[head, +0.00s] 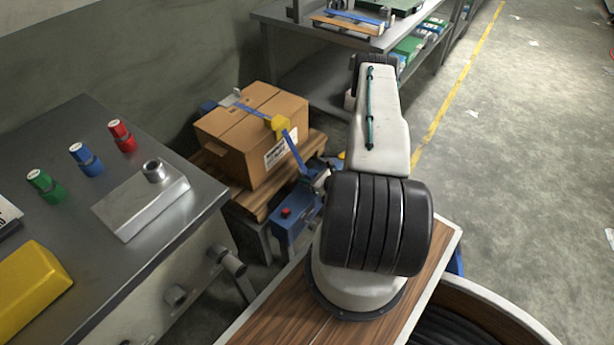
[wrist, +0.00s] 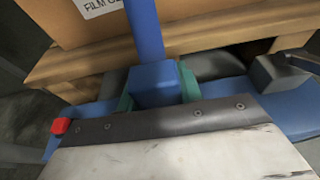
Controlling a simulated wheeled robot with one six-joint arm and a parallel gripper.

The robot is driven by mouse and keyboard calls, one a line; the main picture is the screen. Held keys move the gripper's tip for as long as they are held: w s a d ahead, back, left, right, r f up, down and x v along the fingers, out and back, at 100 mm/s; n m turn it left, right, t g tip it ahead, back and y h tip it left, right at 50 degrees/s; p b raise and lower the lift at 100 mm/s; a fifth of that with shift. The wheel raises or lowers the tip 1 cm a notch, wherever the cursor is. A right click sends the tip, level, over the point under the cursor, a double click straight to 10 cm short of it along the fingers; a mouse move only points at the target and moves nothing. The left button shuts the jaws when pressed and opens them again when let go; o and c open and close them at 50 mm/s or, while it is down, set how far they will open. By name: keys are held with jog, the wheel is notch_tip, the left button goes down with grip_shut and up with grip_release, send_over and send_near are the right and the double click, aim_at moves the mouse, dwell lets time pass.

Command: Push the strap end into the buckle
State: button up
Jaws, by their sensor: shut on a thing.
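The blue strap (head: 293,148) runs over a cardboard box and a yellow corner piece, then down the box's near side. In the wrist view the strap (wrist: 144,30) ends in a blue block, the strap end (wrist: 154,84). My gripper (wrist: 159,88) has its green fingers on both sides of this block, shut on it. The buckle (head: 287,228) appears to be the blue body with a red button below the box. In the wrist view the blue body (wrist: 92,112) lies behind and below the strap end; my gripper's pale housing covers much of it. Whether they touch is unclear.
The cardboard box (head: 250,140) sits on a wooden pallet (head: 262,200). A metal workbench (head: 60,160) on the left carries coloured cylinders and a metal block. A grey block (wrist: 285,70) stands at the right in the wrist view. Open floor lies to the right.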

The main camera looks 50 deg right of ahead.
jog(key=shift+f, duration=0.35)
jog(key=o, duration=1.1)
jog(key=shift+c, duration=0.2)
jog(key=v, duration=0.7)
jog(key=shift+s, duration=0.4)
jog(key=shift+a+r, duration=0.1)
